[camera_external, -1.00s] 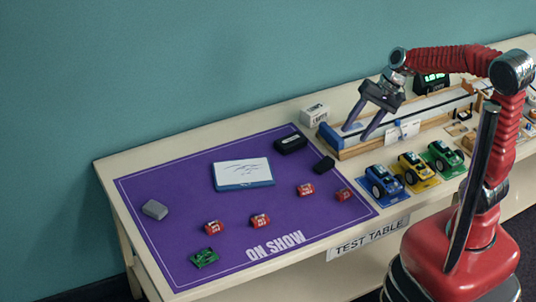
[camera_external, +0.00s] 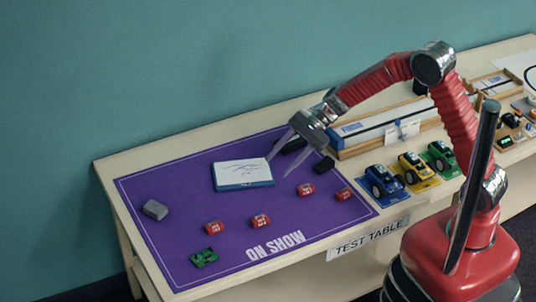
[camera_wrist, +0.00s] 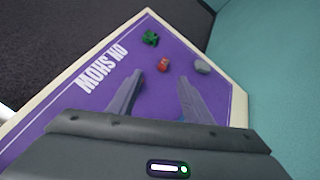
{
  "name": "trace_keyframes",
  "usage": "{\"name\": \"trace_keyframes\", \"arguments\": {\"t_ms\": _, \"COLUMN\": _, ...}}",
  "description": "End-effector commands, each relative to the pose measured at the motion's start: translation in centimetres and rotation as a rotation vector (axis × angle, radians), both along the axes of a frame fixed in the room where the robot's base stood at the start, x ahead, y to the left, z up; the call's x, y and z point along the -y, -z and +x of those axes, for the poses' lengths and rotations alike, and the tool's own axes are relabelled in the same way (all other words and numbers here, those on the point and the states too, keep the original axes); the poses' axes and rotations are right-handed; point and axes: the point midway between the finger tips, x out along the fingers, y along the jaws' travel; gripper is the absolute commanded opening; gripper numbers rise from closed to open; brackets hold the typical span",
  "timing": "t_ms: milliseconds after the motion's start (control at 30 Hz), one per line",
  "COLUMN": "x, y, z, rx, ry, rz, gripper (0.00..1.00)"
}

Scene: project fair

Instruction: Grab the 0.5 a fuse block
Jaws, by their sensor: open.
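Several small red blocks with pale markings lie on the purple mat (camera_external: 185,190) in the external view: a left one (camera_external: 214,228), a middle one (camera_external: 261,221), one (camera_external: 305,191) further right and a rightmost one (camera_external: 343,195). Their markings are too small to read, so I cannot tell which is the 0.5 A fuse block. My gripper (camera_external: 278,168) is open and empty above the mat, near the white-topped case.
Toy cars (camera_external: 384,182) and a long wooden-edged track (camera_external: 385,132) stand to the right. The mat's left part has free room.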

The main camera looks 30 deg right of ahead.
Motion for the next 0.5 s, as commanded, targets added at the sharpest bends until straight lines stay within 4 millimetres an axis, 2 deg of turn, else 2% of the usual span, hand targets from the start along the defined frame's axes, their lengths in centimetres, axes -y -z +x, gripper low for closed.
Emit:
{"name": "trace_keyframes", "arguments": {"t_ms": 33, "x": -1.0, "y": 1.1, "z": 0.2, "rx": -0.035, "ry": 0.014, "rz": 0.012, "gripper": 0.45}}
{"name": "trace_keyframes", "arguments": {"t_ms": 200, "x": -4.1, "y": 4.2, "z": 1.1, "rx": -0.151, "ry": 0.082, "rz": 0.059, "gripper": 0.45}}
{"name": "trace_keyframes", "arguments": {"t_ms": 500, "x": -8.8, "y": 10.2, "z": 2.2, "rx": -0.346, "ry": 0.201, "rz": 0.126, "gripper": 0.45}}
